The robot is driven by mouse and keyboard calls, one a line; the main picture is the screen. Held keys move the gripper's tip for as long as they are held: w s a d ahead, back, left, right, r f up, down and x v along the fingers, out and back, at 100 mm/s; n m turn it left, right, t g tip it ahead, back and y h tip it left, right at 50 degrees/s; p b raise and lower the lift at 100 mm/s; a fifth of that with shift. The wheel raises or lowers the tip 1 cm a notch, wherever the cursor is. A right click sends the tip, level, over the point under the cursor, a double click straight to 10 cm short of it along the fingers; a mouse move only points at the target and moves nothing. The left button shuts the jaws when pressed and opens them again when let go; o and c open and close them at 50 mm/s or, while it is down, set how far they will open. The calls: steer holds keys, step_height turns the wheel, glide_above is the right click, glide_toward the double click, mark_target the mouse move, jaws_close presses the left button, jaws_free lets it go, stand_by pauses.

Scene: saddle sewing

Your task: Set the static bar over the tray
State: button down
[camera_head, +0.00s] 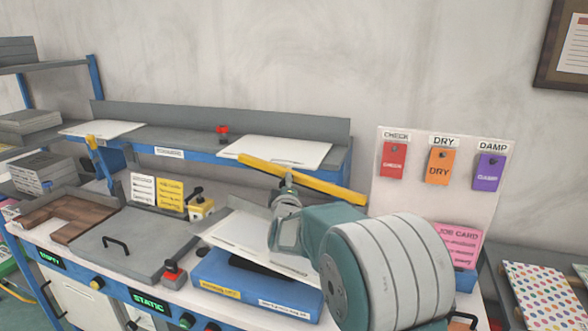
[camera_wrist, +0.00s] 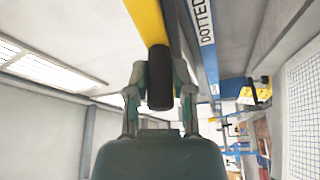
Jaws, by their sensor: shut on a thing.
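My gripper (camera_head: 288,181) is shut on the static bar (camera_head: 310,182), a long yellow bar held in the air and slanting down to the right. In the wrist view the fingers close on the bar's dark round grip (camera_wrist: 160,78), with its yellow length (camera_wrist: 147,22) beyond. Below my gripper stands a low blue tray-like unit (camera_head: 215,281) with labels on its front; white sheets (camera_head: 236,239) lie over it. My forearm and wrist hide its right part. I cannot tell for sure that this is the task's tray.
A blue-edged shelf (camera_head: 190,143) runs behind, with white sheets on it. A grey lidded plate (camera_head: 125,243) and a brown wooden piece (camera_head: 75,215) lie to the left. A tag board (camera_head: 432,205) stands at right, near the bar's end in the picture.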

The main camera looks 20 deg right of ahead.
steer(key=shift+w+a+f+n+g+y, duration=0.15)
steer(key=shift+f+n, duration=0.35)
steer(key=shift+f, duration=0.25)
steer(key=shift+s+a+f+n+g+y, duration=0.15)
steer(key=shift+f+n, duration=0.35)
steer(key=shift+f, duration=0.3)
steer(key=shift+w+a+f+n+g+y, duration=0.15)
steer(key=shift+f+n, duration=0.35)
steer(key=shift+f, duration=0.25)
steer(key=shift+f, duration=0.15)
steer(key=shift+c, duration=2.4)
jaws_free()
steer(key=shift+a+f, duration=0.1)
steer(key=shift+a, duration=0.1)
steer(key=shift+r, duration=0.2)
steer(key=s+a, duration=0.2)
steer(key=s, duration=0.9)
steer(key=shift+s+a+f, duration=0.3)
steer(key=shift+s+f, duration=0.05)
steer(key=shift+f, duration=0.1)
